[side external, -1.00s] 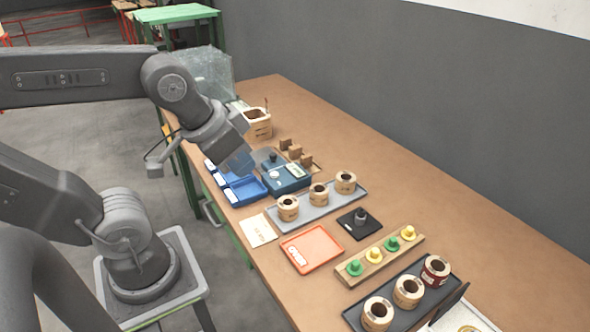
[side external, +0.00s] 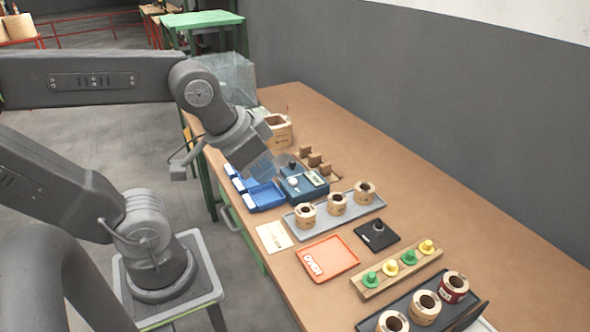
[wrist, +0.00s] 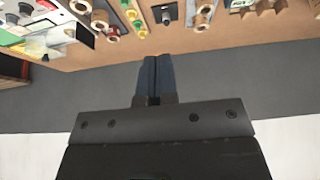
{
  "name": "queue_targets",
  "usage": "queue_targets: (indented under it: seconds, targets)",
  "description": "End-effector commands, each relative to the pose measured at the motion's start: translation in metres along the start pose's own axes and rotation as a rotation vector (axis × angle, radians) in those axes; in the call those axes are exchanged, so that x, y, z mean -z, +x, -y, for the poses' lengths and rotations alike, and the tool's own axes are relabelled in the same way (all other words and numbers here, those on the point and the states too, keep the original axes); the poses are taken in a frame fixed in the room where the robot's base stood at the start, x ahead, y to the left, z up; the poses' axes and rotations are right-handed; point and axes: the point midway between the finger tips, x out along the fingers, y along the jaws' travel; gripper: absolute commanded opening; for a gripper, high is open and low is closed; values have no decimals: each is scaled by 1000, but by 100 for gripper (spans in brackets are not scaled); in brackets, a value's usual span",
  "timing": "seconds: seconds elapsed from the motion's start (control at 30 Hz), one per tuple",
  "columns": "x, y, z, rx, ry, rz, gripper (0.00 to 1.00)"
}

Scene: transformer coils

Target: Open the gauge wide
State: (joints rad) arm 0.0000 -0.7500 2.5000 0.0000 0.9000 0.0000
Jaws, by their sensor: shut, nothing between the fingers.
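The likely gauge is a blue box (side external: 303,187) with a small display, a pale round part and a black knob, near the table's left edge in the side view. My gripper (side external: 270,170) is just left of the box and above the blue bins in that picture; its height above them is hard to judge. In the wrist view my gripper's two dark blue fingers (wrist: 152,62) are together, with nothing between them. The gauge cannot be clearly made out in the wrist view.
Blue bins (side external: 262,197) adjoin the box. A grey tray (side external: 320,220) with wooden-coloured coils, an orange tray (side external: 340,252), a black pad (side external: 366,238) and a peg rack (side external: 376,291) lie nearer. The table's far right strip is bare.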

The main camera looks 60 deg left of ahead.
Motion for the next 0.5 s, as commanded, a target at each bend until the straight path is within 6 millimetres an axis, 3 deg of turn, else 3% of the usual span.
queue_targets:
  seconds: [0.33, 0.5]
  targets:
    - [0, 0, 0, 0, 0, 0, 1]
    - [12, 1, 5, 11, -25, 17, 17]
